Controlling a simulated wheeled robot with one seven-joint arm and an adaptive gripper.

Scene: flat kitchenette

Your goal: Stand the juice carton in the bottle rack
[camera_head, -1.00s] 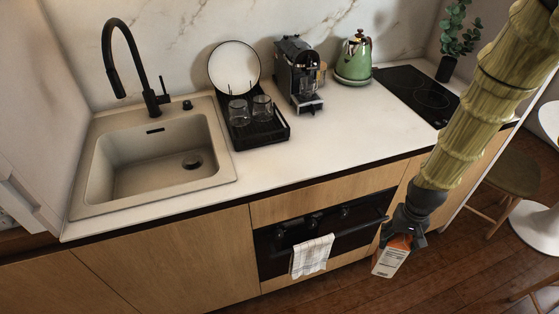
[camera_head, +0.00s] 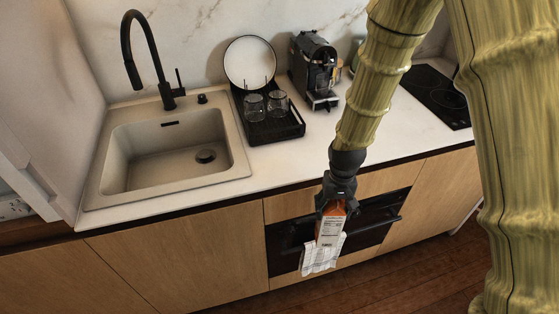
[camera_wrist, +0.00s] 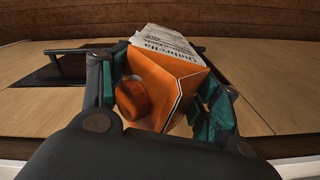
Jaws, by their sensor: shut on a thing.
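The juice carton (camera_head: 331,230) has an orange top and a white printed body. It hangs below my gripper (camera_head: 334,203) in front of the oven, below counter height, with its top up. In the wrist view, the carton (camera_wrist: 168,82) sits between the two fingers of my gripper (camera_wrist: 160,100), its orange cap facing the camera. The fingers are shut on its orange top part. A black rack (camera_head: 286,131) on the counter holds an upright white plate and two glasses. I cannot tell whether it is the bottle rack; no other rack shows.
The sink (camera_head: 174,162) with a black tap (camera_head: 136,62) is at the left. A coffee machine (camera_head: 315,68) stands right of the rack, and the black hob (camera_head: 438,95) is further right. The front counter is clear.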

